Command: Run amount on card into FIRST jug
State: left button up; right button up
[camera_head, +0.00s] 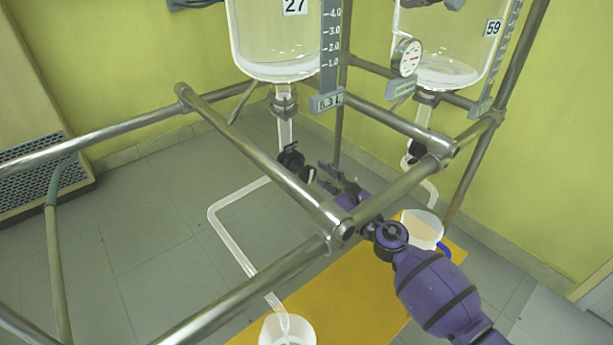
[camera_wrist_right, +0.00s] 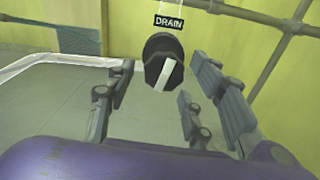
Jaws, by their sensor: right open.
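A glass reactor marked 27 (camera_head: 278,45) hangs at top centre with a scale strip (camera_head: 331,45) and a plate reading 5.3 L (camera_head: 327,102). Its outlet leads down to a black drain valve (camera_head: 291,158). A clear hose runs from there into a white jug (camera_head: 288,331) at the bottom edge. My right gripper (camera_head: 328,178) is open beside this valve. In the right wrist view, the valve's black knob (camera_wrist_right: 164,72) with a white stripe, under a DRAIN label (camera_wrist_right: 171,22), shows between the open fingers, apparently untouched. My left gripper is out of view.
A second reactor marked 59 (camera_head: 448,50) with a gauge (camera_head: 406,57) stands right, above another jug (camera_head: 422,229) with a blue handle. Metal frame rails (camera_head: 260,160) cross close to my right arm. A yellow mat (camera_head: 365,295) lies on the grey floor.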

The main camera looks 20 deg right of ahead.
aim_at(309, 178)
jog(key=shift+x, duration=1.65)
jog(key=shift+c, duration=0.4)
jog(key=c, duration=1)
